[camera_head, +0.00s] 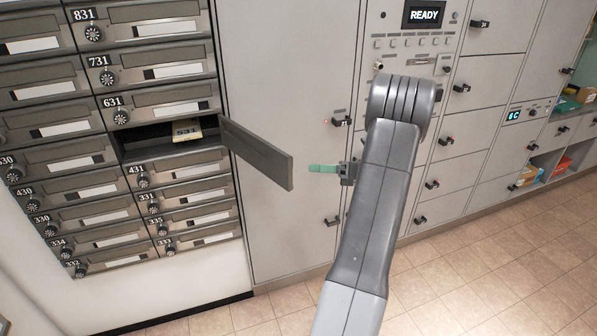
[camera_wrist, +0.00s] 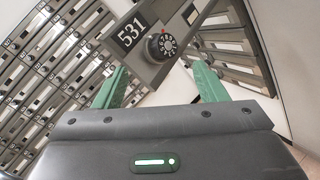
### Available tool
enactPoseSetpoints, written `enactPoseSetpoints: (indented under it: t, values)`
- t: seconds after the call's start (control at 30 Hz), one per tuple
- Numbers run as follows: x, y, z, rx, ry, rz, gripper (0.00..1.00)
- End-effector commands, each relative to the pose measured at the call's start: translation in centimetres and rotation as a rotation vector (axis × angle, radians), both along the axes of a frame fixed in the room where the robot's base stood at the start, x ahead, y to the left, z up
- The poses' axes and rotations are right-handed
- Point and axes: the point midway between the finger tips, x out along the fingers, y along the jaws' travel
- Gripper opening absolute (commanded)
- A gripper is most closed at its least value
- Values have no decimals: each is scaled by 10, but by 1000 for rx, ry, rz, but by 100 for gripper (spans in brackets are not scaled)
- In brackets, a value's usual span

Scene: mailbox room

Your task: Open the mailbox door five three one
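The mailbox door 531 (camera_head: 258,156) stands swung open, sticking out to the right of its compartment (camera_head: 150,140). A pale item marked 531 (camera_head: 187,131) lies inside the dark opening. In the wrist view the door's outer face shows its 531 label (camera_wrist: 131,34) and round dial (camera_wrist: 163,45), tilted, just beyond the fingers. My gripper (camera_head: 322,168) is to the right of the door's free edge in the head view, with green fingers. In the wrist view my gripper (camera_wrist: 161,66) has its two fingers spread wide with nothing between them. It appears apart from the door.
Mailboxes 631 (camera_head: 160,107) and 431 (camera_head: 175,169) sit above and below the opening. A tall grey locker panel (camera_head: 285,80) stands behind the door. Lockers with a READY display (camera_head: 424,15) are to the right. The tiled floor (camera_head: 480,265) in front is clear.

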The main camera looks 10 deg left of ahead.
Motion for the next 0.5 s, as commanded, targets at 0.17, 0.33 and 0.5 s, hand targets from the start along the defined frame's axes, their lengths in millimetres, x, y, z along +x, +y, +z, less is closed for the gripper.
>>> enactPoseSetpoints:
  t: [0.17, 0.33, 0.5]
  values:
    - [2, -28, 1, 3, -3, 1, 66]
    - [2, -38, 2, 4, -3, 1, 66]
    - [2, -39, 3, 3, -3, 3, 66]
